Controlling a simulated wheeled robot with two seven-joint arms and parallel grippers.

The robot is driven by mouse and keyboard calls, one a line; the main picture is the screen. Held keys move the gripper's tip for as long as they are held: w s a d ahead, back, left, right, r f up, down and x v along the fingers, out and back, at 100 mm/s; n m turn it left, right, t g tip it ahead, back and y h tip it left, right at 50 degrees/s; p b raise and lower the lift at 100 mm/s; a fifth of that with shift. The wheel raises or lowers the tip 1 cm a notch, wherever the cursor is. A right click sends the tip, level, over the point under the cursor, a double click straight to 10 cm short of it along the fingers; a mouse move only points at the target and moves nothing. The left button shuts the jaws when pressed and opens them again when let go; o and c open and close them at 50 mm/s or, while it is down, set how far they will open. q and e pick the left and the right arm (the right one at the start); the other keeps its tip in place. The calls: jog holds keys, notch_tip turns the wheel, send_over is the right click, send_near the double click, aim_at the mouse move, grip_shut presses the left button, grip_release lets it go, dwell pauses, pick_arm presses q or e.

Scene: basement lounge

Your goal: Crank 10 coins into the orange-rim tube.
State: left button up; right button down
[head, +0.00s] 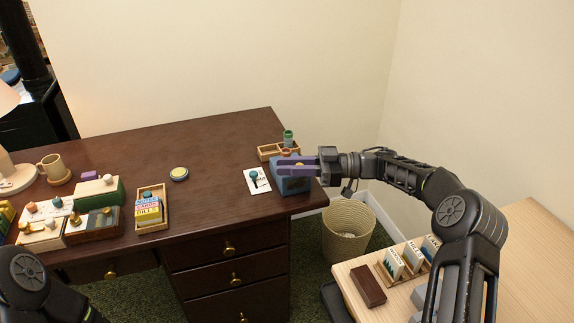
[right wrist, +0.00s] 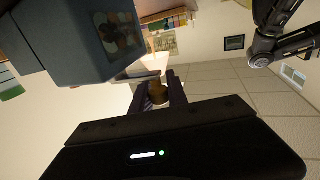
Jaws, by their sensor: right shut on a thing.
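A blue coin box (head: 292,184) stands at the right end of the dark desk; it fills the upper left of the right wrist view (right wrist: 75,45), where a window shows several coins inside. The orange-rim tube (head: 286,153) stands behind the box in a wooden rack (head: 266,152), beside a green-rim tube (head: 288,136). My right gripper (head: 283,167) reaches in from the right with its purple fingers at the box. In the right wrist view its fingers (right wrist: 160,88) are shut on a brass-coloured crank knob (right wrist: 158,95). The tubes' contents cannot be made out. My left gripper is out of view.
A white card (head: 257,181) lies left of the box. A round yellow-and-blue dish (head: 179,174), a card box (head: 150,210) and a mug (head: 53,166) are farther left. A woven basket (head: 349,228) and a light side table (head: 500,240) are at right.

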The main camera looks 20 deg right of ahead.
jog(key=shift+r, duration=0.1)
jog(key=c, duration=1.3)
grip_release()
jog(key=v, duration=0.7)
jog(key=shift+d+p, duration=0.3)
jog(key=shift+d, duration=0.05)
